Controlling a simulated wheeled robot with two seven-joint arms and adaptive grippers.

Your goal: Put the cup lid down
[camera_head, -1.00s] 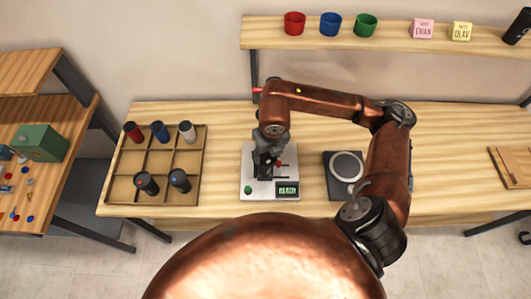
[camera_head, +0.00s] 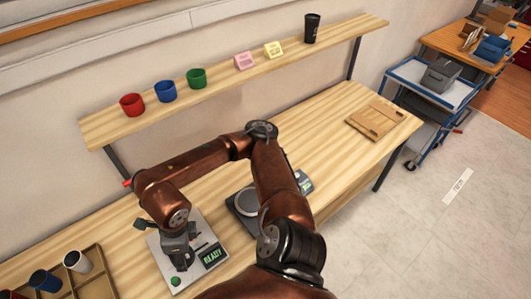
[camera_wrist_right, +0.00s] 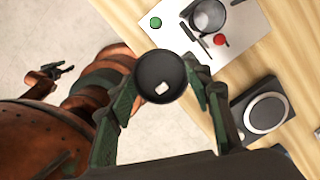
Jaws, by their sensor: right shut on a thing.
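My right gripper (camera_wrist_right: 165,95) is shut on the cup lid (camera_wrist_right: 160,77), a dark round piece with a small white patch, in the right wrist view. In the head view my right gripper (camera_head: 180,254) is over the white marker plate (camera_head: 168,272), whose screen reads READY; the lid is not clear there. In the wrist view the plate (camera_wrist_right: 180,38) has a grey round thing (camera_wrist_right: 207,17) on it, and the lid appears to one side of it. My left gripper (camera_wrist_right: 52,80) is small at the wrist view's left; its fingers are unclear.
A dark device with a pale disc (camera_head: 247,200) stands right of the plate. A divided tray (camera_head: 92,272) with cups is at lower left. A shelf (camera_head: 220,84) behind holds cups and blocks. The bench (camera_head: 300,125) is clear toward the wooden board (camera_head: 375,121).

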